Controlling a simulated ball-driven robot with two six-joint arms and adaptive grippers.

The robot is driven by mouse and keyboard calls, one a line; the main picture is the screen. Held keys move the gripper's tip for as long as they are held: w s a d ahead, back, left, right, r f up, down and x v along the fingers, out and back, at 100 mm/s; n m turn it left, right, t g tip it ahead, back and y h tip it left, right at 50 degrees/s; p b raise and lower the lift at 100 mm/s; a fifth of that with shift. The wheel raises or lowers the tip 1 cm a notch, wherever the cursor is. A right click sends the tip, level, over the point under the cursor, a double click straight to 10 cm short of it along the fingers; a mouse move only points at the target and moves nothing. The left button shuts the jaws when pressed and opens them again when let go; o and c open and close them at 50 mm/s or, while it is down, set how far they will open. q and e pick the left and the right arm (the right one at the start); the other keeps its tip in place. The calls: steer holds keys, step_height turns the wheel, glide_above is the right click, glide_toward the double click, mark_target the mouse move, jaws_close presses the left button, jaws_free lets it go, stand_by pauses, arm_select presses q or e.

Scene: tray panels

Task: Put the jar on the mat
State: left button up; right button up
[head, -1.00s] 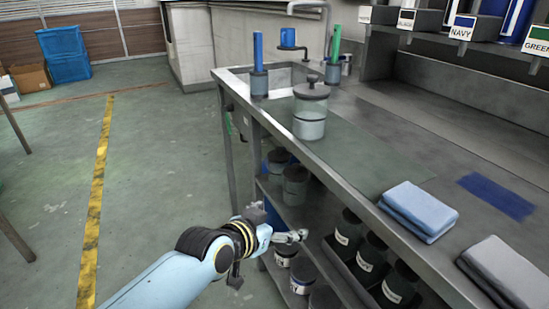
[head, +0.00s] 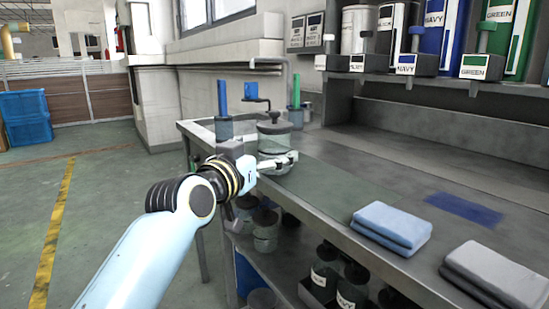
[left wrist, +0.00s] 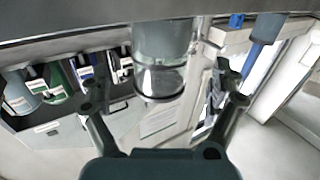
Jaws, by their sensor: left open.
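The jar (head: 274,141), a pale grey-green canister with a dark knobbed lid, stands upright on the bench near its left end. A flat dark blue mat (head: 464,209) lies bare on the bench further right. My left gripper (head: 280,164) is open at the near side of the jar and overlaps its lower part in the head view. In the left wrist view, the jar (left wrist: 163,45) shows upside down between the lines of the two spread fingers (left wrist: 160,82). I cannot tell whether the fingertips touch it. My right gripper is not in view.
A folded blue cloth (head: 392,228) and a folded grey cloth (head: 495,275) lie along the front edge. Holders with a blue tube (head: 222,98) and a green tube (head: 296,90) stand behind the jar. Dark jars (head: 352,285) fill the lower shelf. The bench between jar and mat is clear.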

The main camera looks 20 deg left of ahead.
arm_select(q)
steer(key=w, duration=0.3)
steer(key=w+b, duration=0.1)
steer(key=w, duration=0.1)
steer(key=shift+w+d, duration=0.25)
steer(key=shift+d, duration=0.1)
steer(key=c, duration=1.7)
steer(key=shift+r, duration=0.1)
steer(key=shift+c, duration=0.2)
